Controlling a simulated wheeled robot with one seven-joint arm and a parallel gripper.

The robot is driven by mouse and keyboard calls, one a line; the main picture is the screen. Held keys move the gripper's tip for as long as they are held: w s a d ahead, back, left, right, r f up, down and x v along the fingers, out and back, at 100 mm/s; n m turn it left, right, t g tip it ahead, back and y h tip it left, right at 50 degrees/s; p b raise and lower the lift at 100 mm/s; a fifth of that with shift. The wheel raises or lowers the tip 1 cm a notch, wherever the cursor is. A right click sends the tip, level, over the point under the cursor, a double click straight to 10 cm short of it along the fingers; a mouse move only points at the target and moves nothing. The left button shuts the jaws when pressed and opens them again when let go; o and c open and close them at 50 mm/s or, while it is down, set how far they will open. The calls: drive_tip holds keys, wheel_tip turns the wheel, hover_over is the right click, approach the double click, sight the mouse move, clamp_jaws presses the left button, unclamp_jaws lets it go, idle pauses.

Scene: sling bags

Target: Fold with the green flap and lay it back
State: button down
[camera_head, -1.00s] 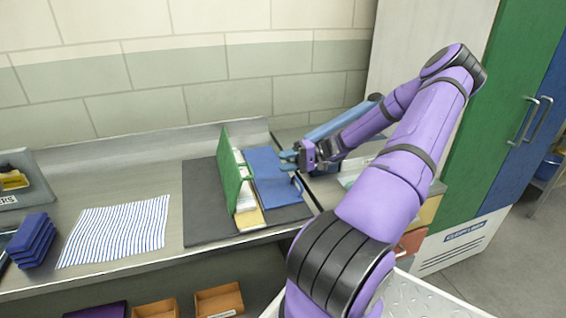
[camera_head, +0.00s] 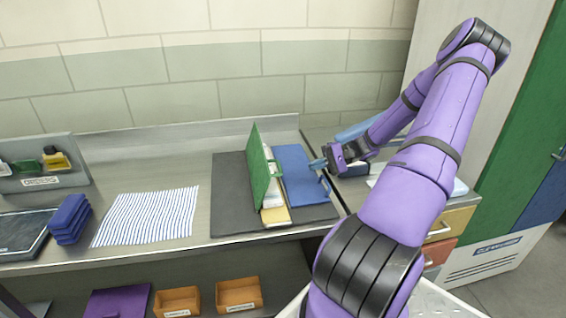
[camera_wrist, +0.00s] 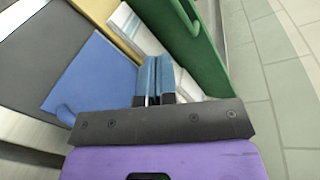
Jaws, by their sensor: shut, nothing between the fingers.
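The green flap (camera_head: 262,168) stands steeply upright on the dark mat (camera_head: 228,212), with a handle on its right face. In the wrist view the green flap (camera_wrist: 190,45) rises at the upper right. A blue flap (camera_head: 297,172) lies flat to its right; it also shows in the wrist view (camera_wrist: 92,75). A yellow layer (camera_head: 276,215) and white contents (camera_head: 270,192) show between them. My gripper (camera_head: 318,164) is shut and empty, at the blue flap's right side near its handle (camera_head: 324,184). In the wrist view the blue fingertips (camera_wrist: 155,62) are together and apart from the green flap.
A striped cloth (camera_head: 147,217) and stacked blue items (camera_head: 69,218) lie to the left. An organiser (camera_head: 45,180) stands at the far left. Orange bins (camera_head: 238,294) sit below the counter. Drawers (camera_head: 450,224) are at the right. The mat's left part is clear.

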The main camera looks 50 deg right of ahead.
drive_tip(key=s+d+r+m+g+h, duration=0.15)
drive_tip(key=d+r+m+h, duration=0.35)
drive_tip(key=m, duration=0.8)
drive_tip(key=w+a+f, duration=0.3)
drive_tip(key=w+a, duration=0.3)
drive_tip(key=a, duration=0.5)
drive_tip(key=shift+w+a+f+g+y, duration=0.35)
drive_tip(key=shift+f+y, duration=0.05)
drive_tip(key=shift+w, duration=0.1)
drive_tip(key=shift+w+a+r, duration=0.15)
drive_tip(key=shift+a+r, duration=0.1)
drive_tip(key=shift+r, duration=0.05)
